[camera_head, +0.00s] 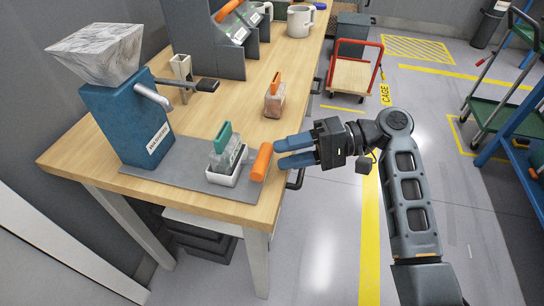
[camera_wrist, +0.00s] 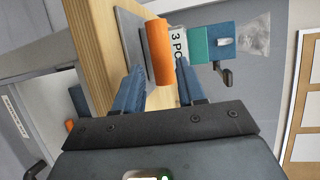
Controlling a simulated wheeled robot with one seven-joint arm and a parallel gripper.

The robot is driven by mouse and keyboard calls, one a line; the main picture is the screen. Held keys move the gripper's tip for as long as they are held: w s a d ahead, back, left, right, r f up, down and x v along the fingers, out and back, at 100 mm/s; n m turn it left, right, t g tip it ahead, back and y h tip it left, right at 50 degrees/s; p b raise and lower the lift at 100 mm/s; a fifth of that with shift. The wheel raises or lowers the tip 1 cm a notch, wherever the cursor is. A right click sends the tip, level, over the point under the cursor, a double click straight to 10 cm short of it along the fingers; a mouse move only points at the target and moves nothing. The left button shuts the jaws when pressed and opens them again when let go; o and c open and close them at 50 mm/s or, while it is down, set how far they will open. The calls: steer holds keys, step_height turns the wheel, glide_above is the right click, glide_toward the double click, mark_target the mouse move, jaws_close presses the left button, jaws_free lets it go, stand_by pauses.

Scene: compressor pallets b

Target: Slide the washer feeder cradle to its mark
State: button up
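The washer feeder (camera_head: 125,125) is a blue box with a label, a crank and a clear hopper, standing on the table. Its cradle (camera_head: 225,178) is a white tray on a grey plate (camera_head: 165,180), holding a clear container with a green top (camera_head: 223,138). An upright orange handle (camera_head: 262,162) is at the cradle's right end; it also shows in the wrist view (camera_wrist: 158,50). My gripper (camera_head: 277,153) is open, with blue fingertips just right of the handle. In the wrist view the handle appears between the fingers, with gaps on both sides. I cannot tell whether they touch it.
A second container with an orange top (camera_head: 275,95) stands farther back on the wooden table (camera_head: 220,105). Grey bins and a white mug (camera_head: 300,22) are at the far end. A red-framed cart (camera_head: 352,75) and a green-shelved trolley (camera_head: 490,115) stand beyond open floor.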

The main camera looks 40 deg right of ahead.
steer(key=shift+v, duration=1.45)
